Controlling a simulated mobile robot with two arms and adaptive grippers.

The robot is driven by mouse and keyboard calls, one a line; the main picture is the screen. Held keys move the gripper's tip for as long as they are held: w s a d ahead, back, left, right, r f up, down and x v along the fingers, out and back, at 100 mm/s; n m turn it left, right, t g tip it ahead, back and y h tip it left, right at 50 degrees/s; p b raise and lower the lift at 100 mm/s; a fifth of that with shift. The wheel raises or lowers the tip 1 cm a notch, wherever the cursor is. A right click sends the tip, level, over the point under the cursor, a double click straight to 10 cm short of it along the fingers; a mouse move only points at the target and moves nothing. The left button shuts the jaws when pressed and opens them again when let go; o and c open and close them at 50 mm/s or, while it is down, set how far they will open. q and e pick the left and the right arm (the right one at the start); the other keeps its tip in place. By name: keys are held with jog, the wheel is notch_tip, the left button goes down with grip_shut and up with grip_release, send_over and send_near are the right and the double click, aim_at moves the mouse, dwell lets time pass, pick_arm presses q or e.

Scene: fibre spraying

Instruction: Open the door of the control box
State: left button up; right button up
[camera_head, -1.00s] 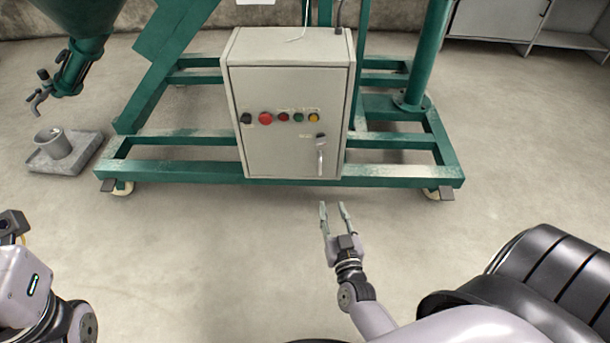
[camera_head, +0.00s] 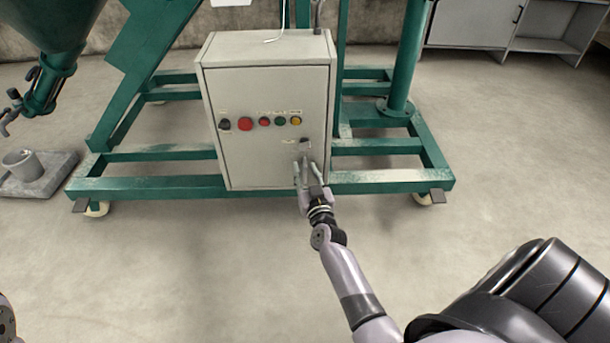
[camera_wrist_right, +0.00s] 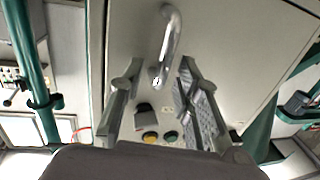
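The control box (camera_head: 262,95) is a light grey cabinet on a green frame, with a row of buttons on its front door. The door (camera_head: 255,155) is closed. Its metal handle (camera_head: 304,152) is at the lower right of the door. My right gripper (camera_head: 303,168) is at the handle and partly hides it. In the right wrist view the handle (camera_wrist_right: 170,40) shows as a bent metal bar between the lines of the two open fingers (camera_wrist_right: 155,85). I cannot tell whether a finger touches it. My left gripper is outside the head view.
The green frame (camera_head: 390,178) on wheels extends to both sides of the box. A grey cup (camera_head: 22,164) stands on a slab at the left under a green hopper (camera_head: 55,20). The floor in front is clear.

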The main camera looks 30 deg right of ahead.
jog(key=shift+w+d, duration=0.2)
jog(key=shift+w, duration=0.3)
grip_shut()
jog(key=shift+a, duration=0.1)
dwell(0.5)
